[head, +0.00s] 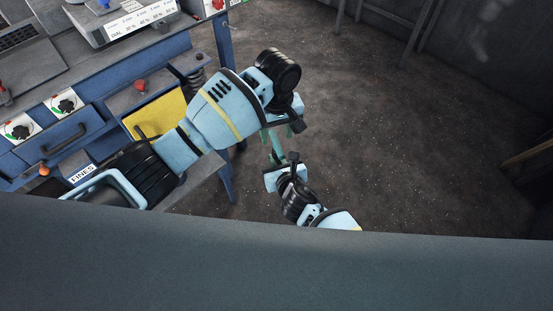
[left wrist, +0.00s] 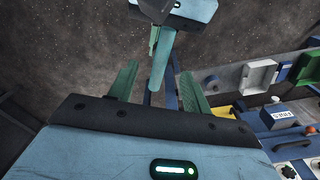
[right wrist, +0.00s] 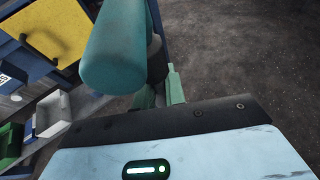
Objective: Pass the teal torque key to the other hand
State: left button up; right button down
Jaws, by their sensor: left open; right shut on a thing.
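The teal torque key (head: 276,147) shows small between my two grippers in the head view. My right gripper (head: 284,162) is shut on it. In the right wrist view the key's thick round teal end (right wrist: 113,60) stands close to the camera and hides part of the fingers. My left gripper (head: 275,132) is open. In the left wrist view its teal fingers (left wrist: 158,70) stand apart, with the key (left wrist: 160,58) showing in line with the gap between them. I cannot tell whether they touch it. The key's far end is partly hidden by my right gripper.
A blue screen machine (head: 120,95) with knobs, a yellow panel (head: 158,115) and a FINES label stands at the left. A green bin (right wrist: 12,140) and a grey bin (right wrist: 55,108) show in the right wrist view. The dark floor (head: 400,150) at the right is clear.

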pick_arm(q)
jog(key=shift+r, duration=2.25)
